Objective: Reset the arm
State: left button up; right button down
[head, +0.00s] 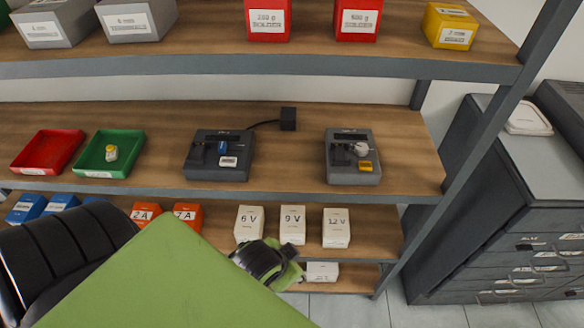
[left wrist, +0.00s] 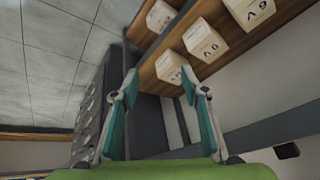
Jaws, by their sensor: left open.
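My left arm (head: 170,275) comes in from the lower left of the head view, its large green link covering the lower middle. Its fingers are hidden there behind the arm. In the left wrist view my left gripper (left wrist: 161,86) shows two teal fingers spread apart with nothing between them. Beyond the fingers are the shelf edge and white boxes, apart from the fingertips. My right gripper is in neither view.
The shelf (head: 290,185) holds a red tray (head: 47,152), a green tray (head: 110,154) and two dark devices (head: 219,155) (head: 352,157). White voltage boxes (head: 292,225) stand below, close to my arm. A dark drawer cabinet (head: 500,230) stands right. Floor (head: 360,311) shows at the bottom.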

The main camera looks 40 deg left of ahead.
pick_arm(q)
jog(key=s+f+g, duration=0.1)
jog(key=s+f, duration=0.2)
jog(key=f, duration=0.9)
jog(key=s+f+g, duration=0.1)
jog(key=s+f, duration=0.2)
jog(key=f, duration=0.9)
jog(key=s+a+f+g+b, duration=0.1)
jog(key=s+a+f+g, duration=0.1)
jog(key=s+f, duration=1.3)
jog(key=s, duration=0.4)
jog(key=shift+s+f+n, duration=0.2)
jog(key=shift+f+n, duration=0.15)
jog(key=shift+n, duration=0.05)
